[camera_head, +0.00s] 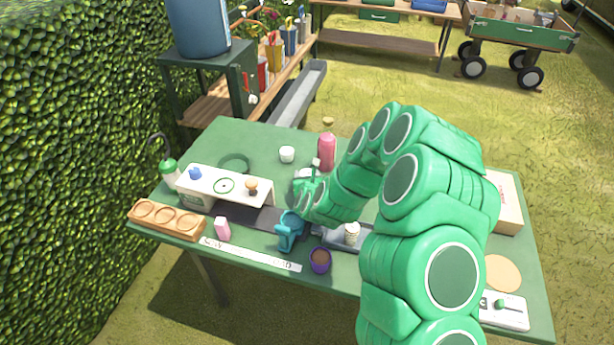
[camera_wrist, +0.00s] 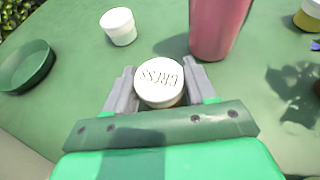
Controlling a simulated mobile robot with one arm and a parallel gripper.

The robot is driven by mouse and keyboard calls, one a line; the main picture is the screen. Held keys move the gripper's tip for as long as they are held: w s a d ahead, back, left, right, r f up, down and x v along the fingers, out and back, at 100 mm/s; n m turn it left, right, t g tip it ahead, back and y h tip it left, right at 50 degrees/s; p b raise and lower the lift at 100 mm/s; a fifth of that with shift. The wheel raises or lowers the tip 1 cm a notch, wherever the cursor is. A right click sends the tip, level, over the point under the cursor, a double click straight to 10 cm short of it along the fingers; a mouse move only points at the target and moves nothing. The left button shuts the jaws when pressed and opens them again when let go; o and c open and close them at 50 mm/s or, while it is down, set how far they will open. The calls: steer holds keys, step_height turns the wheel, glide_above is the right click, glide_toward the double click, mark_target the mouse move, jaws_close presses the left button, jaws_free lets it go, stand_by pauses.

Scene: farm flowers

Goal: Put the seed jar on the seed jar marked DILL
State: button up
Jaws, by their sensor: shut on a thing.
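My gripper (camera_wrist: 160,92) is shut on a white-lidded seed jar (camera_wrist: 160,78), its two grey fingers on either side. The lid reads CRESS, upside down in the wrist view. In the head view my gripper (camera_head: 308,182) is over the middle of the green table, and the held jar is mostly hidden. I cannot tell whether it touches the table. Another white jar (camera_head: 287,154) stands behind and to the left; it also shows in the wrist view (camera_wrist: 118,26). A pale jar (camera_head: 351,233) stands near the front, by my arm. No DILL mark is readable.
A pink tumbler (camera_wrist: 217,28) stands just behind my gripper, on the right. A green ring-shaped dish (camera_head: 234,163) lies at the left. A white stand (camera_head: 225,186), teal object (camera_head: 289,230) and purple pot (camera_head: 320,260) are nearer the front.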

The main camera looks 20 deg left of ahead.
steer(key=shift+f, duration=0.15)
steer(key=o, duration=1)
steer(key=shift+f, duration=0.1)
steer(key=shift+o, duration=0.2)
steer(key=shift+v, duration=3.8)
steer(key=shift+w, duration=0.1)
steer(key=shift+r, duration=0.25)
